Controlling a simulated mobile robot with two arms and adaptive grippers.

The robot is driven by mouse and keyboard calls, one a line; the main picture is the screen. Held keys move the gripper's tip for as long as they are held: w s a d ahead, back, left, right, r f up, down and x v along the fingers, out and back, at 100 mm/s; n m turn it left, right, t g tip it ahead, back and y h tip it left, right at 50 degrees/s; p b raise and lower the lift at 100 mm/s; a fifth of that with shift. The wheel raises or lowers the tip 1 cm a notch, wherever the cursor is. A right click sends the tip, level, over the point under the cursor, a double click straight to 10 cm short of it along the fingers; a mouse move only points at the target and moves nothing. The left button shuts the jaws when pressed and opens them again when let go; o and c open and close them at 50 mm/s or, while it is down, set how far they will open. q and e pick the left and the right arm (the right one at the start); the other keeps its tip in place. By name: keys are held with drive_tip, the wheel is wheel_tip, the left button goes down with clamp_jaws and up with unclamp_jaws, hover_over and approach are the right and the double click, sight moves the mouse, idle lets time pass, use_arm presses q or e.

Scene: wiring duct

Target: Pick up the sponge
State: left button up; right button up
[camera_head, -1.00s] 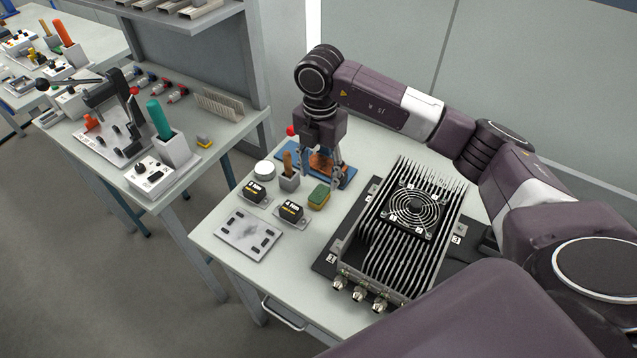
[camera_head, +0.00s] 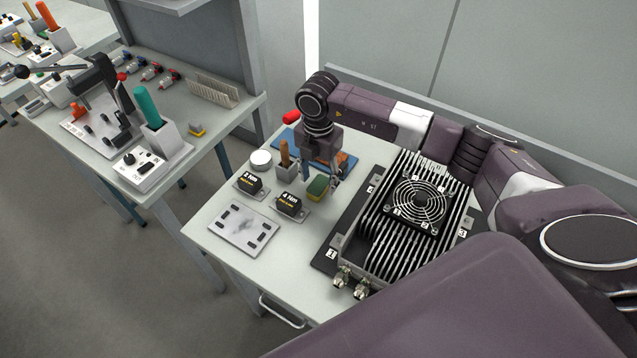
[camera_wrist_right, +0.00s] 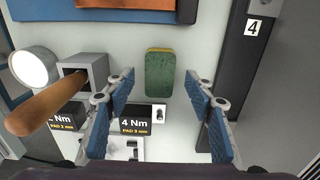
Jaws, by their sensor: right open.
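The sponge (camera_head: 318,187), green with a yellow layer, lies on the near table between the black 4 Nm block and the finned heatsink unit. In the right wrist view the sponge (camera_wrist_right: 159,74) lies just ahead of and between the fingertips, with its long side running away from me. My right gripper (camera_head: 320,188) is open above the sponge, its fingers either side of it in the head view. In the right wrist view the right gripper (camera_wrist_right: 152,90) shows two blue-padded fingers, spread and empty. My left gripper is not in view.
A wooden-handled tool in a grey holder (camera_head: 285,168) stands close left of the gripper. The 2 Nm block (camera_head: 249,183), 4 Nm block (camera_head: 291,204) and a white round lid (camera_head: 261,159) are nearby. The finned heatsink unit (camera_head: 400,225) is close on the right.

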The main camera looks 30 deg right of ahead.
sight(319, 184)
drive_tip(key=shift+f, duration=0.7)
drive_tip(key=c, duration=0.8)
drive_tip(key=shift+r, duration=0.1)
wheel_tip(319, 184, up, 20)
drive_tip(key=b, duration=0.4)
